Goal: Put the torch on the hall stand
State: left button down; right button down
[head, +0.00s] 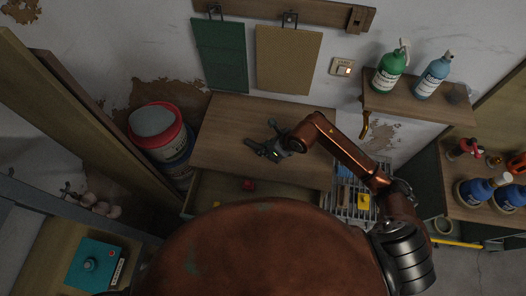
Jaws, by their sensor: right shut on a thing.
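The hall stand appears to be the wooden cabinet (225,125) against the wall, with a bare top and a drawer (207,190) pulled open at its front. My right gripper (264,143) is over the middle of that top, shut on a small dark thing. The gripper's dark fingers hide most of the held thing, so I cannot tell for sure that it is the torch. I cannot tell whether it touches the top. A small red thing (248,184) lies in the open drawer. My left gripper is not in view.
A wire rack (350,207) with yellow and blue things stands right of the cabinet. Stacked red and blue tubs (172,147) stand at its left. A wall shelf (418,107) holds a green bottle (389,73) and a blue bottle (432,78). The cabinet top around my gripper is clear.

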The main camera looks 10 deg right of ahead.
jog(key=shift+w+f, duration=0.15)
jog(key=shift+f, duration=0.25)
notch_tip(320, 180, down, 3)
jog(key=shift+r, duration=0.2)
jog(key=c, duration=1.7)
grip_release()
jog(key=v, duration=1.2)
